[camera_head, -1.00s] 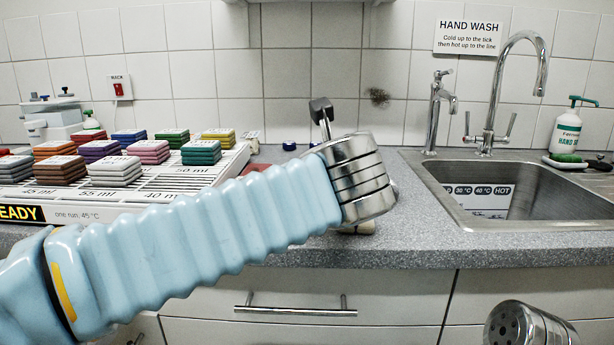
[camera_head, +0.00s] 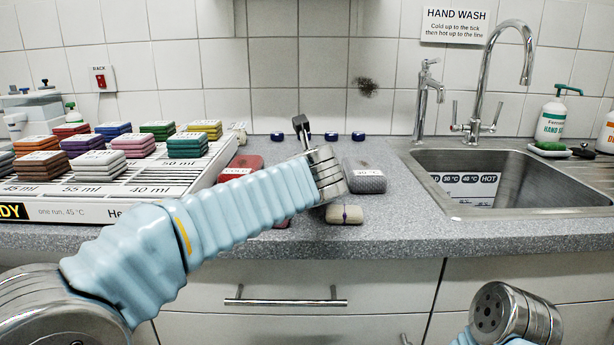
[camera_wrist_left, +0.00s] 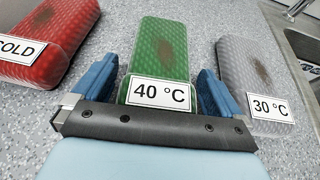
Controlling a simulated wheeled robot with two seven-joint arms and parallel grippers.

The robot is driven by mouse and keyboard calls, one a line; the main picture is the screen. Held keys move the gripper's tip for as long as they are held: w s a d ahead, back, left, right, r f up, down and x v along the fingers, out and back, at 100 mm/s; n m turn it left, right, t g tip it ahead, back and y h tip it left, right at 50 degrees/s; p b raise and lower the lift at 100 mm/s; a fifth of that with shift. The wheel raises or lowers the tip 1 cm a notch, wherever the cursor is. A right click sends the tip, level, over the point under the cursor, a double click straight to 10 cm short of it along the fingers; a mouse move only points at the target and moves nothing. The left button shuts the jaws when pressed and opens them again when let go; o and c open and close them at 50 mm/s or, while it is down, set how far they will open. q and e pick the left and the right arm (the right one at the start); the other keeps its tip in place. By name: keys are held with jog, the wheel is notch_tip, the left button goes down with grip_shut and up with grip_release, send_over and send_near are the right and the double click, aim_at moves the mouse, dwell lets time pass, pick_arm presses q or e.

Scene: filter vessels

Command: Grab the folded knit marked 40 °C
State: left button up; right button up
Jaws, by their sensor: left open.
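The green folded knit marked 40 °C (camera_wrist_left: 160,50) lies on the counter in the left wrist view, its white label towards me and a dark stain on top. My left gripper (camera_wrist_left: 157,76) is open, with one blue finger on each side of the green knit's near end. I cannot tell whether the fingers touch it. In the head view my left gripper (camera_head: 302,128) shows beyond my wrist, and the green knit is hidden behind my arm. My right wrist shows at lower right of the head view, but its gripper is out of frame.
A red COLD knit (camera_wrist_left: 42,42) lies left of the green one and a grey 30 °C knit (camera_wrist_left: 256,80) close on its right. A beige bundle (camera_head: 345,214) lies nearer the counter edge. A rack of coloured pads (camera_head: 190,185) stands left, a sink (camera_head: 450,205) right.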

pick_arm(q)
jog(key=c, duration=0.8)
jog(key=shift+r, duration=0.1)
jog(key=shift+c, duration=0.2)
